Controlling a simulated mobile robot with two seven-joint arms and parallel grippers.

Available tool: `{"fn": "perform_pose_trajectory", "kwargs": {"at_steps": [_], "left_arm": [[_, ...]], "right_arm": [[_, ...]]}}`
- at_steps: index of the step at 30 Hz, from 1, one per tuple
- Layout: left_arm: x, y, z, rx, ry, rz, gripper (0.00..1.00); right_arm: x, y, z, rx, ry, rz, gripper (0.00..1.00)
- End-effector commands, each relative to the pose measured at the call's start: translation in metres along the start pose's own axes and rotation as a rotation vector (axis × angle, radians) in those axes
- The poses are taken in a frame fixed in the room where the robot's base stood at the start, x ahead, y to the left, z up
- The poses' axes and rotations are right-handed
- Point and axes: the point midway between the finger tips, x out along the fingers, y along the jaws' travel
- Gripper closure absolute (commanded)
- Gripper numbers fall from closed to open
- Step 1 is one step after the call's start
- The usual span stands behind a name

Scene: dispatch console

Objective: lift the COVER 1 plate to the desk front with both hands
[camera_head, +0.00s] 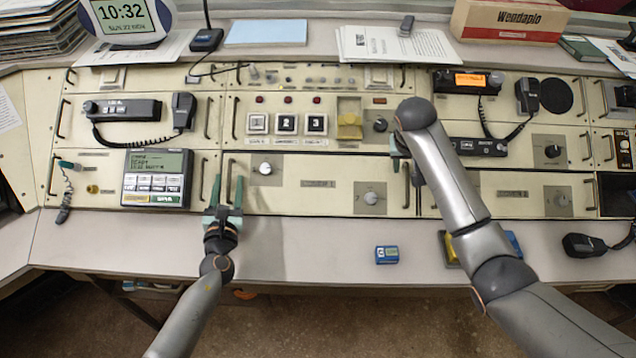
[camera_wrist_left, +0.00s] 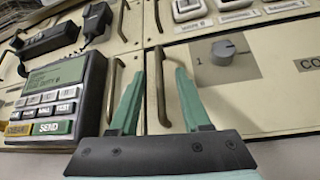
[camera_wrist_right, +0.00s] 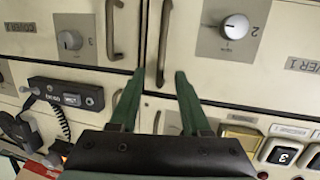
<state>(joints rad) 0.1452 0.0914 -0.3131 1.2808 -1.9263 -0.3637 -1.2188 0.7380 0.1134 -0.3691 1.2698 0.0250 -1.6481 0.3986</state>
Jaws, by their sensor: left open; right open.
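The COVER 1 plate (camera_head: 300,200) is a cream panel set in the console's lower row, with knob 1 (camera_head: 265,168), knob 2 (camera_head: 371,198) and an upright bar handle at each end. My left gripper (camera_head: 228,187) is open, its green fingers on either side of the plate's left handle (camera_wrist_left: 160,85). My right gripper (camera_head: 401,152) is open and mostly hidden by its arm in the head view. In the right wrist view, its fingers (camera_wrist_right: 159,75) stand on either side of the plate's right handle (camera_wrist_right: 165,40). Whether any finger touches a handle is unclear.
Neighbouring handles stand close by: one left of my left gripper (camera_wrist_left: 113,88), one on the COVER 2 plate (camera_wrist_right: 112,30). The desk front (camera_head: 300,245) is mostly clear. A small blue box (camera_head: 386,255) lies there, and blue and yellow items (camera_head: 514,243) are partly behind my right arm.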

Motion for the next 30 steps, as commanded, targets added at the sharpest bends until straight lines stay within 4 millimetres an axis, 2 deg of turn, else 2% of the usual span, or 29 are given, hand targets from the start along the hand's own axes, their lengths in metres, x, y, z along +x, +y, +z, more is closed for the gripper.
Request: {"fn": "perform_pose_trajectory", "kwargs": {"at_steps": [4, 14, 27, 30], "left_arm": [[0.0091, -0.0002, 0.0006, 0.001, -0.001, 0.000, 0.53], [0.0109, -0.0002, 0.0003, 0.000, 0.000, 0.000, 0.53], [0.0107, -0.0001, 0.0002, 0.000, 0.000, 0.000, 1.00], [0.0107, 0.0000, 0.0001, 0.000, 0.000, 0.000, 1.00]], "right_arm": [[0.0090, 0.0004, 0.0000, 0.001, 0.000, 0.001, 0.53], [0.0111, 0.0004, 0.0000, 0.001, 0.000, 0.000, 0.53], [0.0107, 0.0003, -0.0001, 0.001, 0.000, 0.000, 1.00], [0.0107, 0.0004, -0.0001, 0.001, 0.000, 0.000, 1.00]]}}
